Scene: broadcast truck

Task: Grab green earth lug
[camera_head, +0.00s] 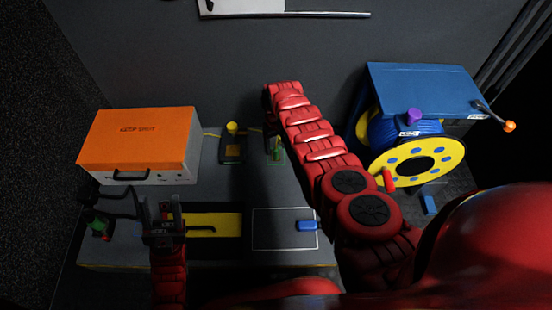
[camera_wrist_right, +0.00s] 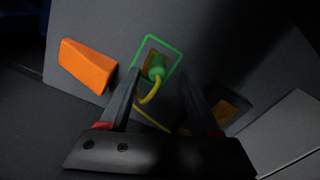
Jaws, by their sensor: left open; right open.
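The green earth lug (camera_wrist_right: 156,68) shows in the right wrist view as a green piece with a yellow cable, inside a green square outline (camera_wrist_right: 178,50). In the head view the green piece (camera_head: 277,153) is small and dark, beside the end of my right arm. My right gripper (camera_wrist_right: 160,78) is open, with the lug between its fingers' directions in the picture; I cannot tell how far beyond the tips it lies. My left gripper (camera_head: 164,208) is open at the front left of the bench, away from the lug.
An orange-lidded box (camera_head: 138,135) stands at the left. A dark block with a yellow knob (camera_head: 232,128) stands left of the lug. A yellow-and-blue cable reel (camera_head: 417,160) is at the right. A blue piece (camera_head: 306,226) lies by a white outline. A green-and-red object (camera_head: 98,224) is at the left edge.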

